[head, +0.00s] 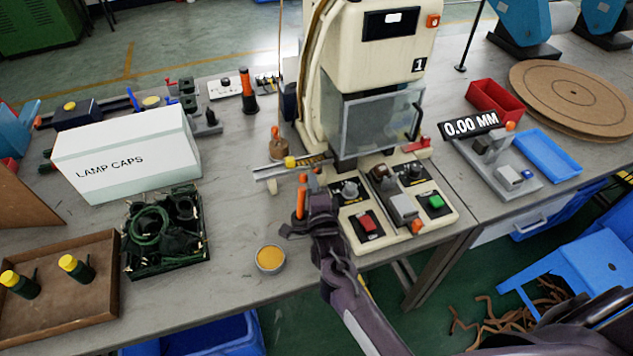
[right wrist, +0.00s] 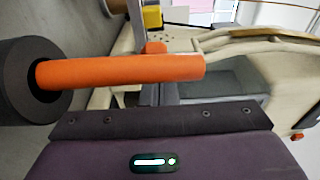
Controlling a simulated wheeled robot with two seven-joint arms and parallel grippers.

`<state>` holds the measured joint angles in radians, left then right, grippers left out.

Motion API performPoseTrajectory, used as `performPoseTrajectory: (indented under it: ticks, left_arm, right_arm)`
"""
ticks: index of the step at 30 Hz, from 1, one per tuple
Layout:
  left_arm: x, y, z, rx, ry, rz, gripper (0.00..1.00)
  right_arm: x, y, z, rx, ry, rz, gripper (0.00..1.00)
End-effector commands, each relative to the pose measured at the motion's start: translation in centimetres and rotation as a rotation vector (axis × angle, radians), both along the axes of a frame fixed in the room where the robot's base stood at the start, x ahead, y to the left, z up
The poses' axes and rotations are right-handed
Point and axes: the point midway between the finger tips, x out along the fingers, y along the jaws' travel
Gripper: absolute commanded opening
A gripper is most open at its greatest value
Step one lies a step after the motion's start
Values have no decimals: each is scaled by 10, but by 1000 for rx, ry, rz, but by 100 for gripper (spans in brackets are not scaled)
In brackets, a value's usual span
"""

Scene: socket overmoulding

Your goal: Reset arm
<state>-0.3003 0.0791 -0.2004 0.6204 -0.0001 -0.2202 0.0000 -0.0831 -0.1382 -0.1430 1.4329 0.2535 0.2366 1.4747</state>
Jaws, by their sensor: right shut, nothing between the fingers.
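The cream moulding machine (head: 385,55), marked 1, stands at the back middle of the bench with a clear guard over its work area. My right gripper (head: 314,200) is at the left front of its base, shut and empty. An orange handle (head: 301,203) stands close to the left of the gripper in the head view. In the right wrist view, an orange bar (right wrist: 120,70) with a dark round end (right wrist: 30,80) crosses in front of my purple wrist housing (right wrist: 170,150). I cannot tell whether the gripper touches the handle. My left gripper is not in view.
A white lamp caps box (head: 128,155), a crate of green cables (head: 165,230) and a wooden tray (head: 60,290) fill the left bench. A yellow-filled dish (head: 270,259) sits near the front edge. A gauge (head: 500,165), red bin (head: 494,100) and blue tray (head: 547,154) stand right.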

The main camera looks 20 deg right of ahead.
Motion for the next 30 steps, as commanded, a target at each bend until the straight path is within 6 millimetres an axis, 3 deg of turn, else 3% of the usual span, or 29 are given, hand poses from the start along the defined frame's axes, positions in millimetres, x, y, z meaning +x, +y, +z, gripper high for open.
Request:
performPoseTrajectory:
  ticks: [1, 10, 20, 26, 30]
  left_arm:
    - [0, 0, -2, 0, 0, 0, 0]
    - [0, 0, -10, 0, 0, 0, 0]
    - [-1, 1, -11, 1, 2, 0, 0]
    - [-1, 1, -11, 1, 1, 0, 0]
    - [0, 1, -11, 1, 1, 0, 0]
  right_arm:
    - [-11, 12, -6, 10, 9, 24, 0]
    - [-57, 8, -5, 8, 7, 12, 0]
    - [-70, 5, -3, -6, 17, 11, 0]
    - [-78, -2, -7, -214, 213, 88, 0]
    - [-100, -7, -9, -489, 440, 239, 0]
